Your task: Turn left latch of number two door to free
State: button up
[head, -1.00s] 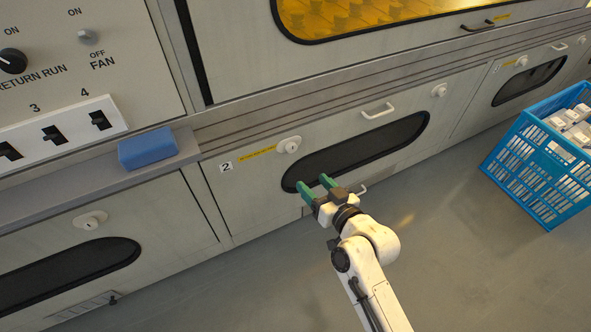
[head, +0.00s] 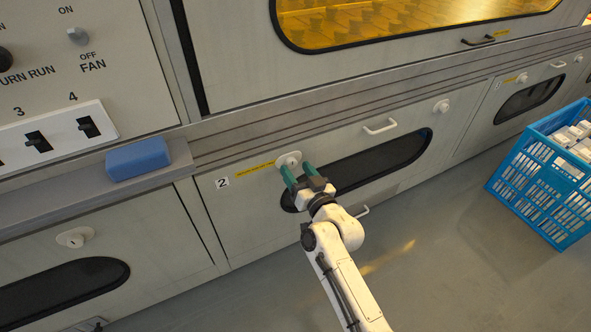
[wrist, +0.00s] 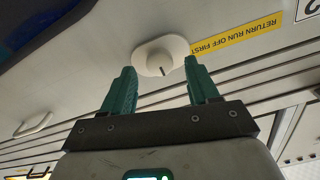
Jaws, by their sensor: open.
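The number two door (head: 240,215) is a pale panel with a "2" label, a dark oval window (head: 375,160) and a white handle (head: 380,126). Its left latch (head: 289,160) is a white round knob on an oval plate beside a yellow strip. Its right latch (head: 441,106) is at the far upper right of the door. My gripper (head: 298,172) is open and empty, with its green fingertips just below the left latch. In the wrist view the latch (wrist: 160,57) shows beyond and between the open fingers, apart from them, with a dark mark on its knob.
A blue block (head: 138,158) lies on the grey ledge (head: 60,192) at left, under the switch panel (head: 50,140). A blue crate (head: 525,190) of white boxes stands on the floor at right. The floor (head: 430,270) in front of the doors is mostly clear.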

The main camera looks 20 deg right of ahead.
jog(key=shift+w+a, duration=0.1)
jog(key=shift+w, duration=0.7)
grip_shut()
